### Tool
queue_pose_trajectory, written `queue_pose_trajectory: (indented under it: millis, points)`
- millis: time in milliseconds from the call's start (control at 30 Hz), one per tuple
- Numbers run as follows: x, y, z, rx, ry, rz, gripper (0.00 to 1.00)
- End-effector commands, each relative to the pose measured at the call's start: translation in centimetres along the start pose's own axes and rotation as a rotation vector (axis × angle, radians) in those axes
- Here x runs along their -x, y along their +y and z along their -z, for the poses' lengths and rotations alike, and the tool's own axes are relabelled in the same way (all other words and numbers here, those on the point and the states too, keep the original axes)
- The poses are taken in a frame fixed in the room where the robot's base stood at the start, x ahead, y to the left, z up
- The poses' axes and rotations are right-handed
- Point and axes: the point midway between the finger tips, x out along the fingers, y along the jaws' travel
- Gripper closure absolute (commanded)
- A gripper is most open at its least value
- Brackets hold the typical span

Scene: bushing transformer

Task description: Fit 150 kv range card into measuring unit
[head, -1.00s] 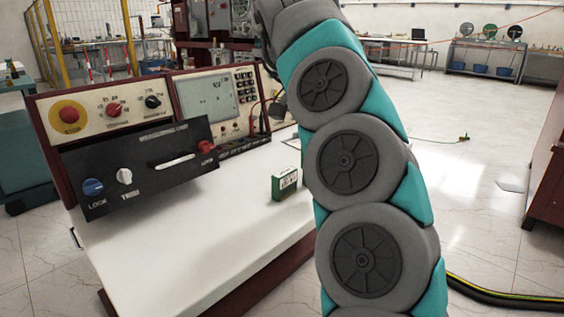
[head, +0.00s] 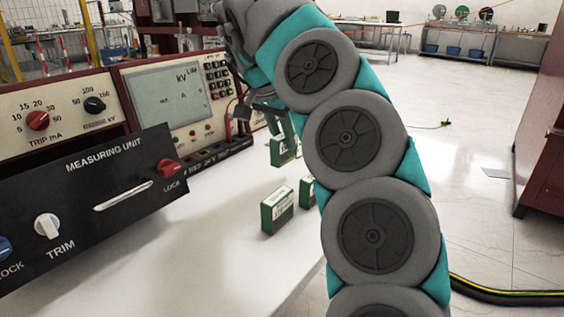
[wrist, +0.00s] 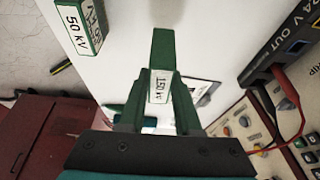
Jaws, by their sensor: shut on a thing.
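The measuring unit (head: 75,195) is a tilted black panel with a white horizontal slot (head: 122,196), a blue lock knob, a white trim knob and a red lock knob. My gripper (wrist: 162,80) is shut on a green card with a white 150 kV label (wrist: 160,87), in the middle of the wrist view. In the head view, the held card (head: 283,149) shows right of the unit, above the white tabletop, with my arm partly covering the gripper. The card is apart from the slot.
A green card (head: 277,211) stands on the white tabletop (head: 215,230); another (head: 307,190) is partly hidden by my arm. A 50 kV card (wrist: 80,27) shows at the wrist view's upper left. Red and black leads (wrist: 285,90) plug in at right. Tabletop before the unit is clear.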

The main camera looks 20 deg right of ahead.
Motion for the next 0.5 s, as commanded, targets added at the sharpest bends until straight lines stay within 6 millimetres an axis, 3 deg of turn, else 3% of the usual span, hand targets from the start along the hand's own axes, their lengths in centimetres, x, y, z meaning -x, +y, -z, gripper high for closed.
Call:
queue_pose_trajectory:
  millis: [500]
  points:
    - [-4.0, 0.0, -1.6, 0.001, 0.000, -0.002, 1.00]
